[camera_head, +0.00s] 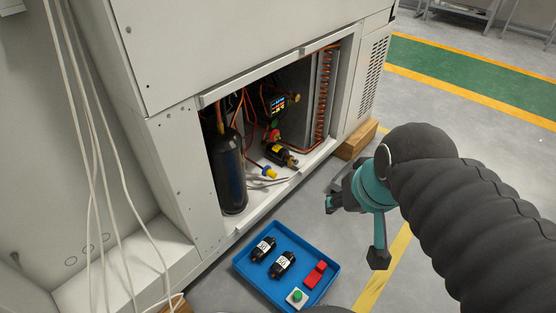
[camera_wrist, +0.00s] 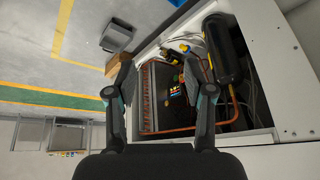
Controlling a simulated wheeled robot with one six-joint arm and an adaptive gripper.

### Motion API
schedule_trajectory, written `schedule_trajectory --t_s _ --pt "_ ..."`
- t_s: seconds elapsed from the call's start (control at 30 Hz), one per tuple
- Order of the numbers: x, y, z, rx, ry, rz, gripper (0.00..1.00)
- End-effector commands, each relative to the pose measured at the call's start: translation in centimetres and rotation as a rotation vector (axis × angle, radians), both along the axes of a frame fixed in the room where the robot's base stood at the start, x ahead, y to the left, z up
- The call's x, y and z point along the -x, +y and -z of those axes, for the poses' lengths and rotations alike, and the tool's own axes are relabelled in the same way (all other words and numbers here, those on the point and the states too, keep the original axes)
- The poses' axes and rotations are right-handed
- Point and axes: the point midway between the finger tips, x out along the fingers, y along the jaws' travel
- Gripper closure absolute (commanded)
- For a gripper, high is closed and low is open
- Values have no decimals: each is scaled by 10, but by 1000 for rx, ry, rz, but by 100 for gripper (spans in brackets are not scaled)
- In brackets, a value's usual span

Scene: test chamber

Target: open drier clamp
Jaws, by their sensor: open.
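A small black and yellow drier (camera_head: 279,155) sits low inside the open cabinet bay, near the copper pipes. Its clamp is too small to make out, so I cannot tell how it stands. A yellow and black part, probably the same drier, shows in the wrist view (camera_wrist: 179,53). My gripper (camera_wrist: 157,66) is open and empty, with its two fingers spread in front of the bay. In the head view my gripper (camera_head: 350,228) is outside the cabinet, right of the opening and apart from the drier.
A black cylinder (camera_head: 230,172) stands at the bay's left, with a finned coil (camera_head: 325,85) at the right. A blue tray (camera_head: 242,272) on the floor holds two black labelled cylinders, a red part and a green-button box. A wooden block (camera_head: 357,140) lies by the cabinet.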

Motion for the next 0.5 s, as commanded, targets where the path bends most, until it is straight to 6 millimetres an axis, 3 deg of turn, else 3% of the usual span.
schedule_trajectory --t_s 0.27,0.5 --pt "-53 25 18 -240 173 144 48" --pt "-112 46 38 -478 330 291 48"
